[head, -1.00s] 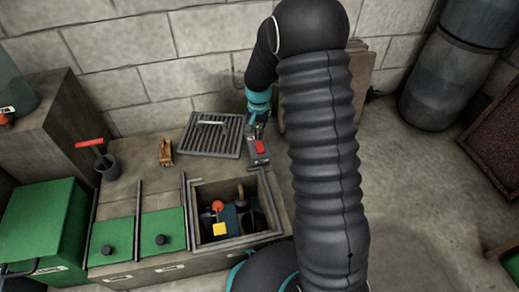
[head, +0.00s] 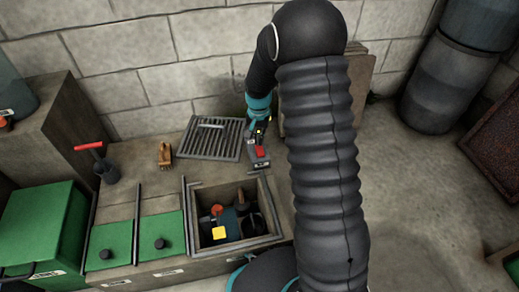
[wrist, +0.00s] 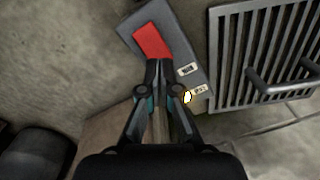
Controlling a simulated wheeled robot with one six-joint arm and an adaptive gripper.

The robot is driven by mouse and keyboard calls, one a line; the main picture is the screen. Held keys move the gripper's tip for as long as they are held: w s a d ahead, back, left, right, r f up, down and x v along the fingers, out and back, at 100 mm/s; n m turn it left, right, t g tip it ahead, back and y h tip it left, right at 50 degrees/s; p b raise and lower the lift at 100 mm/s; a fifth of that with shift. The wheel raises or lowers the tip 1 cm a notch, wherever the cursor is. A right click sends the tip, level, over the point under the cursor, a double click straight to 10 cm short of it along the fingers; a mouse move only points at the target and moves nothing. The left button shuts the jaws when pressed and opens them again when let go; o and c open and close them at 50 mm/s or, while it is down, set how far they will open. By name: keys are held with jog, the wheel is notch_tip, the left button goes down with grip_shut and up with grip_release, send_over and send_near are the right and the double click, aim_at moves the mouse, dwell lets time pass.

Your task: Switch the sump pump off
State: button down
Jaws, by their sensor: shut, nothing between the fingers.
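The switch box (head: 257,164) is a grey box with a red rocker (head: 261,152), on the deck by the pit's back right corner. In the wrist view the red rocker (wrist: 153,41) fills the upper part of the box (wrist: 183,55). Two small pale labels and a bright yellow-white spot (wrist: 187,97) show beside my fingers. My gripper (wrist: 158,66) is shut and empty, its tips at the rocker's near edge; I cannot tell whether they touch. It also shows in the head view (head: 260,134). The pump (head: 228,218), blue with orange and yellow parts, sits in the pit. Which way the rocker is set is unclear.
A metal grate (head: 208,139) with a handle lies behind the pit (head: 278,239). A block wall stands behind; floor is open at right.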

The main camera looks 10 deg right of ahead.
aim_at(259, 147)
jog(key=shift+f, duration=1.25)
dwell(1.2)
jog(key=shift+r, duration=0.1)
jog(key=shift+r+p, duration=2.15)
jog(key=shift+r, duration=1.35)
